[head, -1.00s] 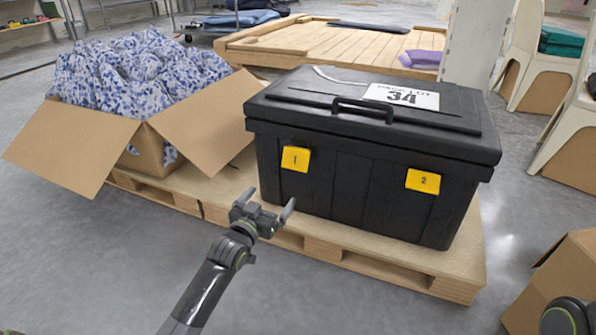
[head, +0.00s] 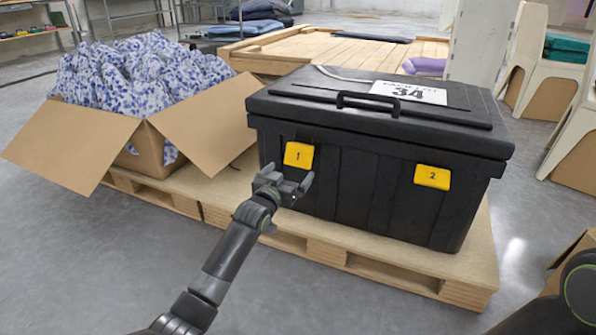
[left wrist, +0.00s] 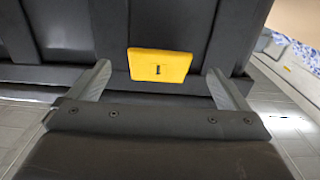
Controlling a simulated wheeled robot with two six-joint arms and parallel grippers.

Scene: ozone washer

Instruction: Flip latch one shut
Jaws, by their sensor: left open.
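Latch one is a yellow plate marked 1 (head: 298,155) on the left of the front of a black lidded box (head: 350,195). It shows in the left wrist view (left wrist: 160,65) between and beyond the two fingers. Latch two, a yellow plate (head: 432,177), is further right on the same face. My left gripper (head: 290,182) is open and empty, just in front of and below latch one, apart from it as far as I can tell. Its fingers also show in the left wrist view (left wrist: 160,88). My right gripper is out of view; only part of my right arm shows.
The box stands on a wooden pallet (head: 365,262), with a handle (head: 370,105) on its lid. An open cardboard carton (head: 95,150) of blue-and-white cloth is at the left. Another cardboard box (head: 570,255) is at the right edge. Grey floor in front is clear.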

